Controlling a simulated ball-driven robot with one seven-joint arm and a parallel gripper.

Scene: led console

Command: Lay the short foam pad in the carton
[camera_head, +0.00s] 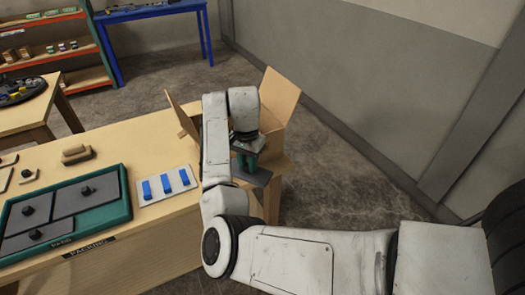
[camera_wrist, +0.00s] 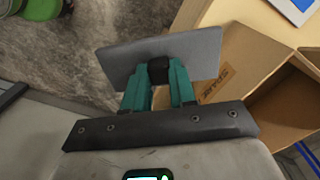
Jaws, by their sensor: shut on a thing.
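My gripper (camera_head: 245,160) has teal fingers shut on the black knob of a grey rectangular foam pad. In the wrist view the gripper (camera_wrist: 158,82) holds the pad (camera_wrist: 195,48) flat across the fingertips; the pad (camera_head: 262,177) also shows below the gripper in the head view. The open cardboard carton (camera_head: 281,96) stands at the table's right end with flaps raised, partly hidden by my arm. In the wrist view the carton (camera_wrist: 245,55) lies right of the pad, which overlaps its edge in the picture; the height between them is unclear.
A teal tray (camera_head: 126,195) holds grey pads with black knobs on the wooden table (camera_head: 150,235). A white board (camera_head: 150,199) with blue pieces lies between tray and arm. A brown block (camera_head: 76,154) sits behind the tray. A wall (camera_head: 330,110) stands beyond open floor right.

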